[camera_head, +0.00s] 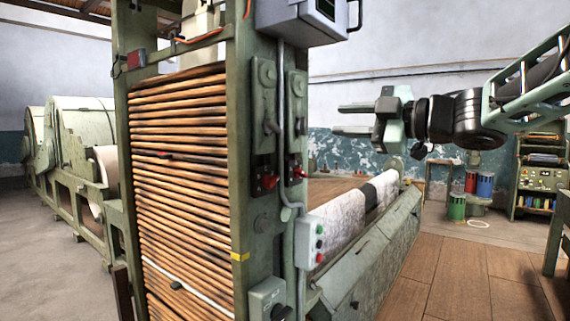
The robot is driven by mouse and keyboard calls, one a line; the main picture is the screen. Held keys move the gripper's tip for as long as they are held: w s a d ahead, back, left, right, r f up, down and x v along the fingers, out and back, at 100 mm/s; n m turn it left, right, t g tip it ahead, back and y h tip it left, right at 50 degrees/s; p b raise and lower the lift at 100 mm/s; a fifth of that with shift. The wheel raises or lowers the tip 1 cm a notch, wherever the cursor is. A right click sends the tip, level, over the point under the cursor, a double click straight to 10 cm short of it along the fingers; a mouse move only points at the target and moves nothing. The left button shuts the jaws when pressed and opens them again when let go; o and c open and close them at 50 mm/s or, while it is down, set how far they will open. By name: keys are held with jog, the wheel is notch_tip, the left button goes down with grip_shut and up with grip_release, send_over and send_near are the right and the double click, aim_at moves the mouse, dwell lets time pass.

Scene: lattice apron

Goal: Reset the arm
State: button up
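My gripper (338,119) is in the upper right of the head view, held out level from the right with its fingers pointing left. Its two grey fingers are apart, one above the other, with nothing between them. My dark wrist and pale green lattice arm run from it to the upper right edge. The gripper appears over the white roll on the machine, with the teal and white wall behind. Its exact distance from the machine's post cannot be told.
A tall green machine frame (240,170) with copper-coloured bars (185,190) fills the left centre. A control box (308,243) with buttons and a grey monitor (300,20) are mounted on it. A pale roll (340,222) lies right. Red, blue and green canisters (457,207) stand behind. Wooden floor (460,280) is clear.

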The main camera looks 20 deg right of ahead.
jog(key=shift+a, duration=0.1)
jog(key=s+a+f+m+g+h+p, duration=0.15)
jog(key=a+f+m+h, duration=0.3)
jog(key=f, duration=0.45)
jog(key=a+f+m+g+h, duration=0.3)
jog(key=a+f+m, duration=0.25)
jog(key=f, duration=0.35)
jog(key=s+a+f+g, duration=0.1)
jog(key=s+f+g, duration=0.2)
jog(key=s+f, duration=0.2)
jog(key=s+a+f+m+g+h, duration=0.1)
jog(key=s+a+f+g, duration=0.1)
jog(key=s, duration=1)
jog(key=s+a+f+g+h+p, duration=0.1)
jog(key=s+a+f+g, duration=0.1)
jog(key=s+f+g, duration=0.3)
jog(key=s+f, duration=0.2)
jog(key=s, duration=0.1)
jog(key=shift+s+f, duration=0.15)
jog(key=shift+f, duration=0.2)
jog(key=shift+h, duration=0.25)
